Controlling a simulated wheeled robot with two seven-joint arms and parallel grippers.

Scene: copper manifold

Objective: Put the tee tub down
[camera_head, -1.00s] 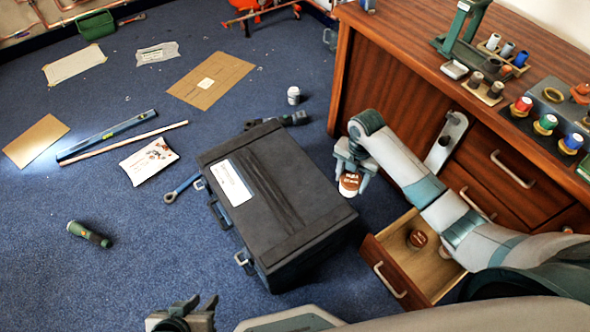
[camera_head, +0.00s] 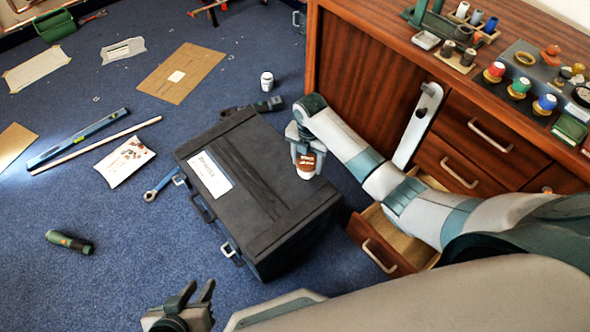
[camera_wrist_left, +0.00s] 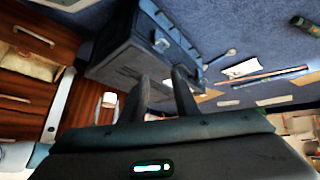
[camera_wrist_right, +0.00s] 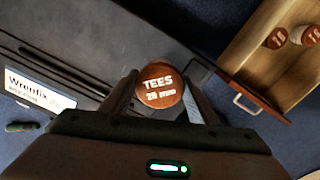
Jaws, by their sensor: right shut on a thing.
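The tee tub (camera_head: 307,167) is small, with a copper-coloured lid. In the right wrist view its lid (camera_wrist_right: 160,87) reads "TEES 28 mm". My right gripper (camera_head: 306,158) is shut on the tub and holds it upright at the right side of the black case (camera_head: 262,170). I cannot tell whether the tub touches the case lid or is above it. My left gripper (camera_head: 196,296) is at the bottom of the head view, open and empty, with its two fingers apart in the left wrist view (camera_wrist_left: 158,98).
The open drawer (camera_head: 375,245) is partly hidden by my right arm; other copper-lidded tubs (camera_wrist_right: 277,38) lie in it. The wooden cabinet (camera_head: 370,70) stands at the right. A white pot (camera_head: 267,82), a torch (camera_head: 70,241) and a wrench (camera_head: 160,186) lie around the case.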

